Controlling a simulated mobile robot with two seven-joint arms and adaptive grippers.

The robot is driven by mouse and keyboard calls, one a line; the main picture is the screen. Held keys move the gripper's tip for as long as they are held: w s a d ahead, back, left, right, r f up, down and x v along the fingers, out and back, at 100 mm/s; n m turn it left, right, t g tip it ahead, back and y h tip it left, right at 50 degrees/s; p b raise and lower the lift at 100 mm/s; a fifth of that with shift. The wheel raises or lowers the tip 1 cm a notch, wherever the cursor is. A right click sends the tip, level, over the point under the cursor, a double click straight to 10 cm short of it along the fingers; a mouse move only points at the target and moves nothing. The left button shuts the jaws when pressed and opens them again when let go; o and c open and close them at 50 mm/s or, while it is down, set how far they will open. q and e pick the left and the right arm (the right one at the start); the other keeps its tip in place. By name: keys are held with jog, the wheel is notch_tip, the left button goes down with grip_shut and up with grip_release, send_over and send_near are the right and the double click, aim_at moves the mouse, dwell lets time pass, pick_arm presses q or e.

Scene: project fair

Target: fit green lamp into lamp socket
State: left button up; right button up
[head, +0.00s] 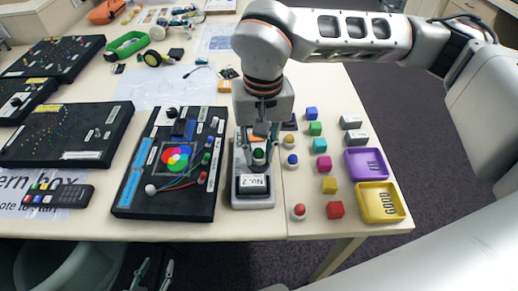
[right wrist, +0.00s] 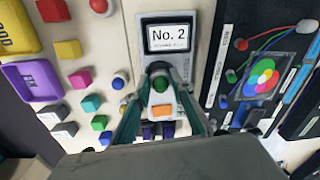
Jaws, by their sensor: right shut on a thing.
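The green lamp (head: 258,154), a green dome on a pale base, is between the fingertips of my right gripper (head: 258,150). The gripper is shut on it, over the grey device marked No. 2 (head: 252,202). In the right wrist view the green lamp (right wrist: 160,84) is between the fingertips, just below the No. 2 display (right wrist: 170,38). The lamp socket cannot be made out; the lamp and fingers cover that part of the device. I cannot tell whether the lamp touches it. My left gripper (head: 153,274) is open and empty, low in front of the table edge.
A red lamp (head: 299,211), a blue lamp (head: 291,161) and a yellow lamp (head: 289,142) stand right of the device. Coloured cubes, a purple tray (head: 366,163) and a yellow tray (head: 381,202) lie further right. A black board with wires (head: 135,200) is close on the left.

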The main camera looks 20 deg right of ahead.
jog(key=shift+f+b, duration=0.35)
jog(key=shift+f, duration=0.2)
jog(key=o, duration=1)
jog(key=shift+c, duration=0.2)
jog(key=o, duration=0.4)
jog(key=shift+r, duration=0.1)
jog(key=shift+r+p, duration=2.05)
jog(key=shift+r, duration=1.4)
